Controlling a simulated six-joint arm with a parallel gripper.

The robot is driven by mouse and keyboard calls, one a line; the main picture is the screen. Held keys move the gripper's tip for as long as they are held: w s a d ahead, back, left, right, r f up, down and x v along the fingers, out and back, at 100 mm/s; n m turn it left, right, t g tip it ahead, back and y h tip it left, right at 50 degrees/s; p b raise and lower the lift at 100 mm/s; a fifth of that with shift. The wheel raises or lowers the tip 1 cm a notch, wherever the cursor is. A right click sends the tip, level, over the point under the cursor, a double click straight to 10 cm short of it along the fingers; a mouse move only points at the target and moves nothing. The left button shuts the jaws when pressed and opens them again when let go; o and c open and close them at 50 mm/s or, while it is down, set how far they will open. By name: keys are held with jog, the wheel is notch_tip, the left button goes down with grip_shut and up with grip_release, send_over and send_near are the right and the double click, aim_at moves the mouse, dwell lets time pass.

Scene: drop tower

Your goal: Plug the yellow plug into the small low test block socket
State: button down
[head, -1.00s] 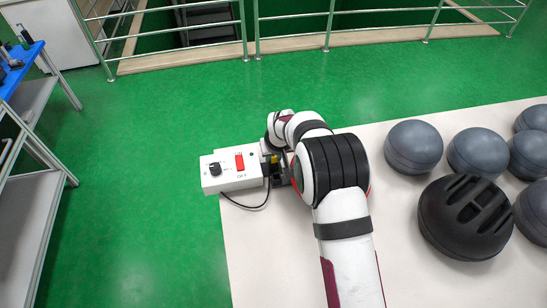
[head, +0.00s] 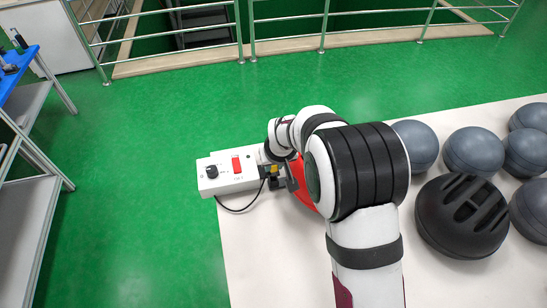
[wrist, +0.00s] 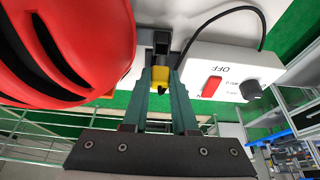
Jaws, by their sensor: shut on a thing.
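The yellow plug (wrist: 160,77) is between the teal fingertips of my gripper (wrist: 163,82) in the wrist view. The fingers are shut on it. In the head view the plug (head: 274,170) shows as a small yellow patch beside the right end of a white box. A dark block (wrist: 161,42) with a square-looking opening is just beyond the plug in the wrist view. I cannot tell whether plug and block touch, or whether this block is the test block socket. My gripper is mostly hidden behind my arm in the head view.
The white box (head: 230,174) has a red switch, a black knob and a black cable (head: 240,208). A red slotted helmet (wrist: 65,45) is close left of my fingers in the wrist view. A black helmet (head: 465,215) and several grey domes (head: 475,152) fill the table's right side.

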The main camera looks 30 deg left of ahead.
aim_at(274, 173)
jog(key=shift+f, duration=0.15)
dwell(0.4)
jog(key=shift+f, duration=0.2)
jog(key=shift+f, duration=0.1)
jog(key=shift+f, duration=1.25)
jog(key=shift+f, duration=0.2)
jog(key=c, duration=0.6)
grip_release()
